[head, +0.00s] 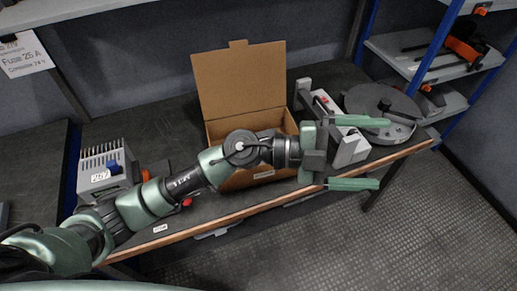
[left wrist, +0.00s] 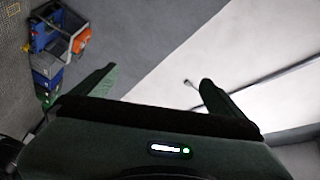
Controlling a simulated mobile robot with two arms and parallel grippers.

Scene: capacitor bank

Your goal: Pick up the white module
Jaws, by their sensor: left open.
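A white-grey module (head: 350,148) with a dark front stands on the workbench, right of the open cardboard box. My left gripper (head: 383,153) is open and empty. Its two green fingers point right, and in the head view they overlap the module's right part and the bench's front edge. Part of the module is hidden behind the gripper. Both fingers also show apart in the left wrist view (left wrist: 158,88), with nothing between them. I cannot make out the module in that view. My right gripper is not in view.
The open cardboard box (head: 238,85) stands mid-bench behind my left arm. A round grey disc-shaped device (head: 372,98) is at the bench's right end. A grey unit labelled 267 (head: 105,170) is at left. Blue shelving (head: 425,55) stands at right. Floor (head: 440,220) in front is clear.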

